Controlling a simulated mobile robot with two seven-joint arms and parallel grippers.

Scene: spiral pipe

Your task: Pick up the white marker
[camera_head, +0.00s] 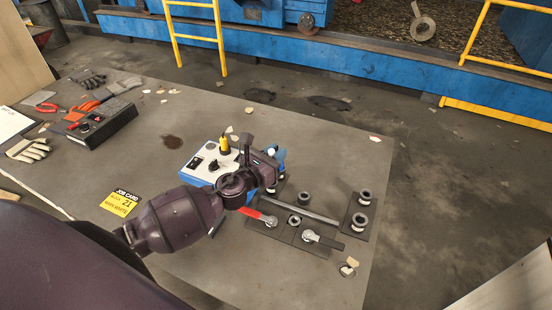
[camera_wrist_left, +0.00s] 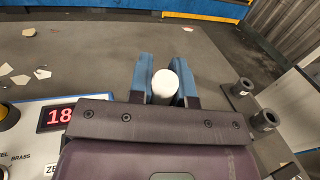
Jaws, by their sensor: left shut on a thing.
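My left gripper (camera_head: 275,154) is beside the control box, toward the right half of the table in the head view. In the left wrist view its two blue fingers (camera_wrist_left: 163,88) are shut on the white marker (camera_wrist_left: 174,78), whose rounded white end shows between them. The rest of the marker is hidden by the fingers and gripper body. In the head view I cannot make out the marker, and its height above the table is unclear. My right gripper is not in view.
The control box (camera_head: 200,158) with a yellow knob and red display stands close to the left gripper. Dark plates with pipe fittings (camera_head: 359,222), a grey rod and a red-handled valve (camera_head: 257,216) lie in front. A yellow job card (camera_head: 121,203) and black box (camera_head: 100,122) are left.

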